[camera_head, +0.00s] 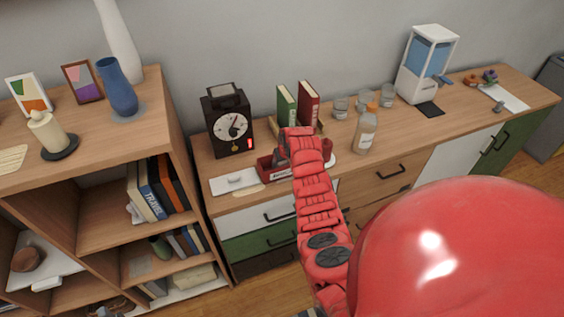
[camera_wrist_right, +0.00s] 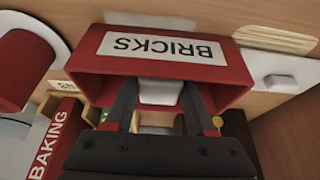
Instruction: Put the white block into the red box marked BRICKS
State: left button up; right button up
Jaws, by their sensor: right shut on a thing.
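The red box marked BRICKS (camera_head: 266,172) sits on the wooden cabinet top, partly hidden behind my right arm and gripper. In the right wrist view the box (camera_wrist_right: 85,58) shows its white label upside down. My right gripper (camera_head: 282,153) is at the box. In the wrist view its two dark fingers (camera_wrist_right: 158,104) are shut on the white block (camera_wrist_right: 160,92), which shows between their tips at the box's opening. I cannot tell whether the block is below the rim or touches the bottom. In the head view the block is hidden. My left gripper is not in view.
A black clock (camera_head: 228,122) stands behind the box, with green (camera_head: 286,106) and red (camera_head: 308,104) books to its right. A flat white object (camera_head: 235,181) lies left of the box. A shelf unit (camera_head: 150,100) rises at left.

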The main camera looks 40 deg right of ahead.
jog(key=o, duration=1.4)
jog(key=shift+s+r, duration=0.1)
jog(key=shift+r, duration=0.35)
jog(key=v, duration=1.6)
jog(key=shift+s+r, duration=0.2)
jog(key=shift+s, duration=0.05)
